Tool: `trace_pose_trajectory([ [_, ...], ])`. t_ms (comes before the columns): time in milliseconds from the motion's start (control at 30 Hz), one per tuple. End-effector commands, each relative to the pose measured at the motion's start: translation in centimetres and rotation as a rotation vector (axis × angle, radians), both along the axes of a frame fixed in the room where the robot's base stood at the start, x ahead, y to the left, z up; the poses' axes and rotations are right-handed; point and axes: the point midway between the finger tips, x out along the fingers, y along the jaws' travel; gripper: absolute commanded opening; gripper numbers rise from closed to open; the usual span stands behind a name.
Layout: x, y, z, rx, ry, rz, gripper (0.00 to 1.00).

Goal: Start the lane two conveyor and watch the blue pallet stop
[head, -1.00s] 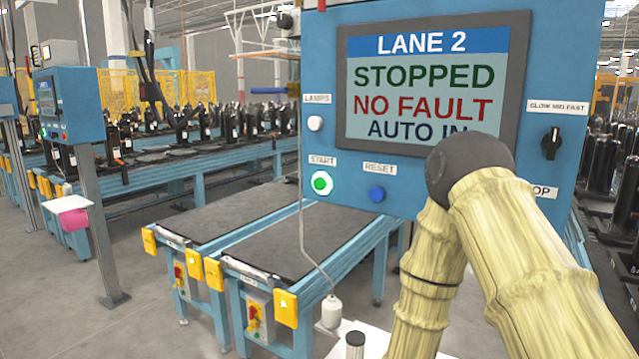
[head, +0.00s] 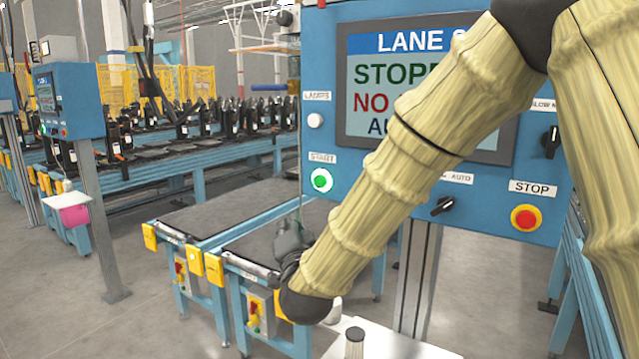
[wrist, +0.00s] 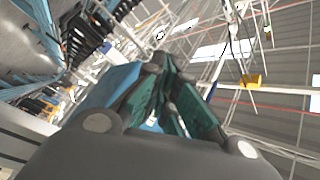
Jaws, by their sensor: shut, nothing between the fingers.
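The blue lane 2 control box (head: 330,215) fills the right of the head view. Its screen (head: 360,95) is partly hidden by my arm; "LANE" and the starts of "STOPPED" and "NO" can be read. The green START button (head: 320,180) is at the panel's lower left, and the red STOP button (head: 525,217) at its lower right. My gripper (head: 291,235) is below the START button, apart from it, pointing up. In the wrist view my gripper (wrist: 158,85) shows dark fingers with green pads, shut and empty. I see no blue pallet.
Two short conveyor beds (head: 262,240) with yellow end brackets stand behind my gripper, empty where visible. A selector knob (head: 443,206) and white LAMPS button (head: 315,120) are on the panel. Another control post (head: 72,105) stands at the left. Dark compressors (head: 230,120) line the conveyor behind.

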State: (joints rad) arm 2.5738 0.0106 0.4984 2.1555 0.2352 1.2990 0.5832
Motion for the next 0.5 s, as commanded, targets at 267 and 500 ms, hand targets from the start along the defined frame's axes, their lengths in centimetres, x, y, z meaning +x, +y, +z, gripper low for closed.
trace_pose_trajectory([
  [267,-0.5,1.3,5.5,0.068,-0.088,0.004,0.00],
  [500,-0.5,1.3,5.7,0.072,-0.092,0.003,0.00],
])
